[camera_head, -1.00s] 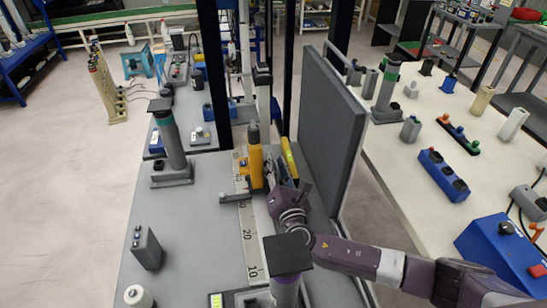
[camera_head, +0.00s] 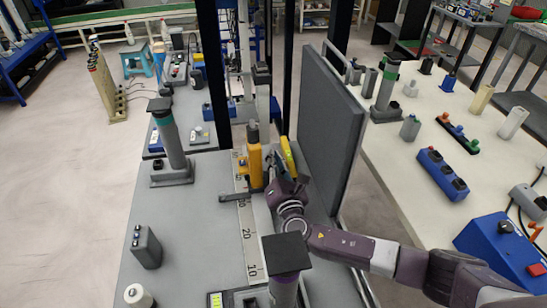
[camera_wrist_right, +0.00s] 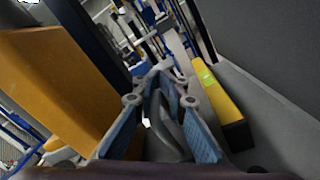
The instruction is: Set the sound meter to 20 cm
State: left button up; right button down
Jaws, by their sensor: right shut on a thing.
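A yellow-orange box (camera_head: 254,168) stands beside a scale strip (camera_head: 247,236) on the grey table, and a grey bar (camera_head: 239,197) crosses the strip close to the 30 mark. A slim yellow device with a green patch (camera_head: 288,155), perhaps the sound meter, is just right of the box. It also shows in the right wrist view (camera_wrist_right: 215,95), outside the fingers. My right gripper (camera_head: 277,163) is between box and device, its blue-padded fingers (camera_wrist_right: 160,95) shut around a dark grey part (camera_wrist_right: 167,125). What that part belongs to is unclear. My left gripper is out of view.
A tall grey foam panel (camera_head: 330,135) stands close right of my right gripper. A grey box (camera_head: 146,247) and a green-banded column (camera_head: 170,145) are on the left. The table's middle left is clear.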

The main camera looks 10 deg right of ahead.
jog(key=shift+a+r, duration=0.15)
jog(key=shift+a, duration=0.1)
jog(key=shift+s, duration=0.35)
jog(key=s+p, duration=0.2)
jog(key=s, duration=0.6)
jog(key=shift+s, duration=0.35)
jog(key=shift+s+a, duration=0.1)
jog(key=c, duration=2.1)
grip_release()
jog(key=shift+a, duration=0.1)
jog(key=shift+d, duration=0.2)
